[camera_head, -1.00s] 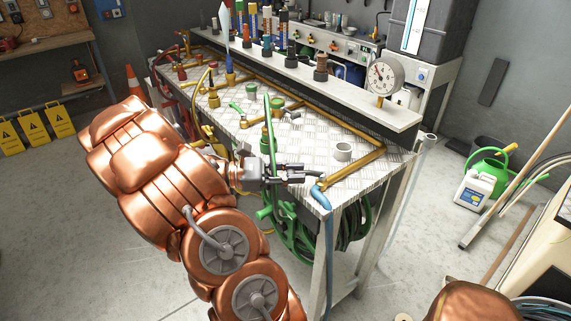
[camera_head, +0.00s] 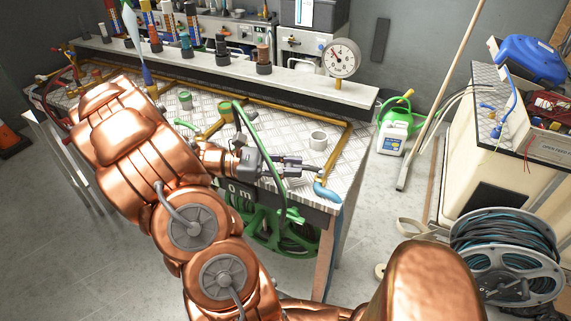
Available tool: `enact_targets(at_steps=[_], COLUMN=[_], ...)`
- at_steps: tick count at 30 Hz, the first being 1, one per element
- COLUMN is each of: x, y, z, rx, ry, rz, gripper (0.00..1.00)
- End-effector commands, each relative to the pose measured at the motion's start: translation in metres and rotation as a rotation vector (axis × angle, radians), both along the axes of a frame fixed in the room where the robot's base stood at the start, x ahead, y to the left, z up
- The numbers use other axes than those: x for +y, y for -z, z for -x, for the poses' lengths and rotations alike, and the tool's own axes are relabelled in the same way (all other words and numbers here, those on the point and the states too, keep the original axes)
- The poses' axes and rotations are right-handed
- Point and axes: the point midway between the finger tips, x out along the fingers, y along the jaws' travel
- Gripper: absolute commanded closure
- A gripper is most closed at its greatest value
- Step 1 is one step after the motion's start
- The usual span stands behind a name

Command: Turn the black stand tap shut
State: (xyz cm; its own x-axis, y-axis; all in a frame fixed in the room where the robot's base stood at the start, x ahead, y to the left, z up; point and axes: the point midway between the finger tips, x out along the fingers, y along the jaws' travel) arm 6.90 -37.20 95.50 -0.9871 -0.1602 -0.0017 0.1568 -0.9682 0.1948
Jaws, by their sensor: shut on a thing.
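My gripper (camera_head: 304,167) is at the front right corner of the metal-topped bench. Its dark fingers are shut on the small dark handle of the black stand tap (camera_head: 316,171), beside the brass pipe end. The fingers hide most of the handle, so its exact angle cannot be told. A blue hose (camera_head: 327,192) bends down from this pipe end over the bench edge. The brass pipe (camera_head: 340,150) runs back along the bench's right side.
A hose reel (camera_head: 505,255) stands at right; open floor lies between.

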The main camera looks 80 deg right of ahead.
Motion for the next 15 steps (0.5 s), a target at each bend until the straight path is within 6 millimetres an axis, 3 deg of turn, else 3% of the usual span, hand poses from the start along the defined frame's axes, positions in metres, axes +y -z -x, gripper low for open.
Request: enact_targets(at_steps=[11, 12, 15], x=[-0.0009, -0.0008, -0.0006], y=[0.0002, 0.0002, 0.0004], z=[0.0026, 0.0027, 0.0028], rx=[-0.002, -0.002, -0.002], ry=[0.007, 0.007, 0.008], rz=[0.003, 0.002, 0.002], gripper=[1.00, 0.77, 0.66])
